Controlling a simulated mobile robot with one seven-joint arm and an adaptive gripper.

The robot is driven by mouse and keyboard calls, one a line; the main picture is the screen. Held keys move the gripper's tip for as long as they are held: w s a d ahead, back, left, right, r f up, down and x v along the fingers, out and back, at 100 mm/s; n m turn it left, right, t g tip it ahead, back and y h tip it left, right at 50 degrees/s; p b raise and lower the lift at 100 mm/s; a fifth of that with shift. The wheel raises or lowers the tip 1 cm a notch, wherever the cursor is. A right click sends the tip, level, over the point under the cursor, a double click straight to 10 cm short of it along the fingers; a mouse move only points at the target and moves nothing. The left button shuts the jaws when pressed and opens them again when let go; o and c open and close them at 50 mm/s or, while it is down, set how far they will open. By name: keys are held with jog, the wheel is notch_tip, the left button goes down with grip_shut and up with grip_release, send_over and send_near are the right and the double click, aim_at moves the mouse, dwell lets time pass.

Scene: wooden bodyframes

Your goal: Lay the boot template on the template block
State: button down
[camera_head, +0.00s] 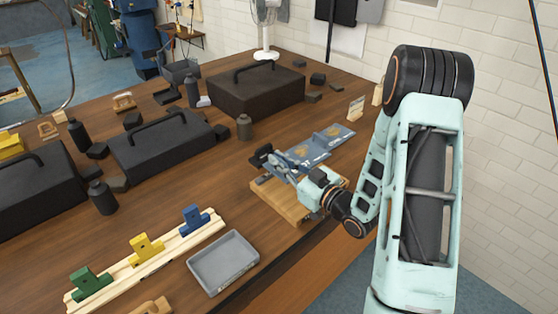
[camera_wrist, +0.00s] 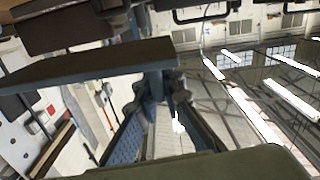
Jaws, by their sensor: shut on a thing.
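My gripper (camera_head: 272,162) reaches in from the right and is low over the table. It is shut on a dark piece (camera_head: 261,155), which I take to be the boot template. In the wrist view, the fingertips of my gripper (camera_wrist: 160,85) meet at a dark, flat slab (camera_wrist: 85,66). The light wooden template block (camera_head: 285,204) lies below the gripper near the table's front edge. My gripper and wrist hide part of it. The held piece is by the block's far left end; I cannot tell whether they touch.
Blue sheets with tan shapes (camera_head: 334,134) lie just behind the gripper. A grey tray (camera_head: 224,264) and a wooden rail with coloured blocks (camera_head: 145,259) are at front left. Dark cases (camera_head: 160,147) and bottles stand farther back. A small dark jar (camera_head: 244,127) is behind the gripper.

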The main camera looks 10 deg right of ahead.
aim_at(279, 172)
jog(key=shift+f+b, duration=1.15)
jog(key=shift+f, duration=1.1)
jog(key=shift+r, duration=0.15)
jog(key=shift+f+b, duration=0.85)
jog(key=shift+b, duration=0.5)
